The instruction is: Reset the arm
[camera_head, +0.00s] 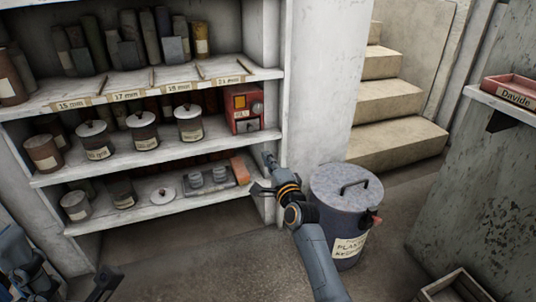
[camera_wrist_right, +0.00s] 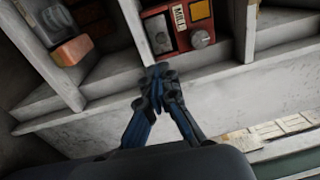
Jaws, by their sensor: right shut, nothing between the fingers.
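My right arm (camera_head: 318,255) reaches up from the bottom of the head view toward the right end of the shelf unit. Its gripper (camera_head: 268,158) is beside the unit's right upright, below the red box. In the right wrist view the same gripper (camera_wrist_right: 160,72) has its fingertips together with nothing between them. The fingertips appear in front of the shelf edge under the red box; contact cannot be told. My left arm (camera_head: 22,262) shows only in part at the bottom left corner, with a dark gripper part (camera_head: 105,282) at the frame's edge.
The shelf unit (camera_head: 130,89) holds books, lidded jars (camera_head: 144,132) and a red box (camera_head: 243,108), also in the wrist view (camera_wrist_right: 180,30). A lidded bin (camera_head: 345,190) stands close to my right arm. Stairs (camera_head: 395,105) are behind. A red tray (camera_head: 512,88) is at right.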

